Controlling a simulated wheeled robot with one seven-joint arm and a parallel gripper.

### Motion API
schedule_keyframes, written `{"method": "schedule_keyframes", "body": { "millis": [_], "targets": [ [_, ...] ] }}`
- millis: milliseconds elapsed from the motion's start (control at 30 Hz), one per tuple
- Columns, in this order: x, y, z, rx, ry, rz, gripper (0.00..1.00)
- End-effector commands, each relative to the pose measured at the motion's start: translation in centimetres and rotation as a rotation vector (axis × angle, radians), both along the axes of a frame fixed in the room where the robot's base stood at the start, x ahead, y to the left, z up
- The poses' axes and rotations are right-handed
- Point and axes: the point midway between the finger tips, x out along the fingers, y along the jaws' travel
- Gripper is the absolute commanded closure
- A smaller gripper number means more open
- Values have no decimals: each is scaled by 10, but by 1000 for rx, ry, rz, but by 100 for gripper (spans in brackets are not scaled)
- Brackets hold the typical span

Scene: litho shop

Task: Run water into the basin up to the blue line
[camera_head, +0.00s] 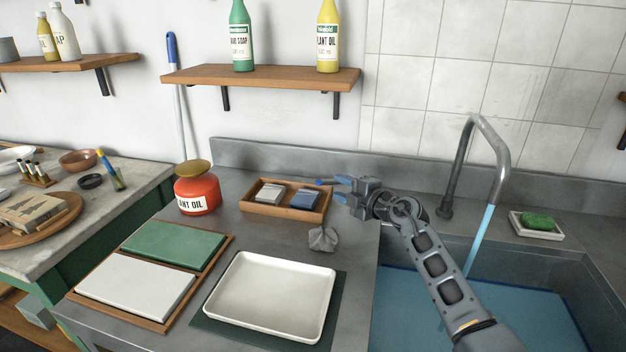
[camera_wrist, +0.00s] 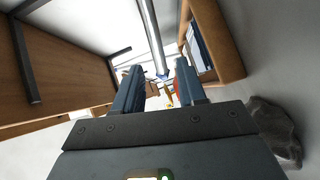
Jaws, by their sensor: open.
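The grey metal tap (camera_head: 503,160) arches over the basin (camera_head: 550,268) at the right. A pale blue stream of water (camera_head: 483,237) runs from its spout into the basin. Blue water (camera_head: 525,310) covers the basin's bottom, and my arm hides part of it. I cannot make out the blue line apart from the water. No tap handle shows clearly. My gripper (camera_head: 334,188) is open and empty, left of the tap, by the right end of a small wooden tray (camera_head: 262,209). In the wrist view its two fingers (camera_wrist: 160,85) stand apart with nothing held between them.
A crumpled grey cloth (camera_head: 323,238) lies just below my gripper. A white tray (camera_head: 270,297), green and white slabs and a red oil can (camera_head: 197,190) stand on the counter. A green sponge (camera_head: 538,221) sits right of the tap. A bottle shelf (camera_head: 262,77) hangs above.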

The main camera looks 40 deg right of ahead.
Motion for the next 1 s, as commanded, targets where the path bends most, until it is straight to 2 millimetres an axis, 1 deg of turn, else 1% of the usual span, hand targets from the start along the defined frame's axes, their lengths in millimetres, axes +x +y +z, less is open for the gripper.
{"method": "schedule_keyframes", "body": {
  "millis": [33,300,500,700,1000],
  "targets": [
    [6,0,-4,-3,-1,2,59],
    [41,0,-11,-5,-3,2,59],
    [60,-1,-13,-3,-3,1,59],
    [69,-1,-11,-2,-3,1,59],
    [71,-1,-10,-1,-3,1,59]
  ]
}}
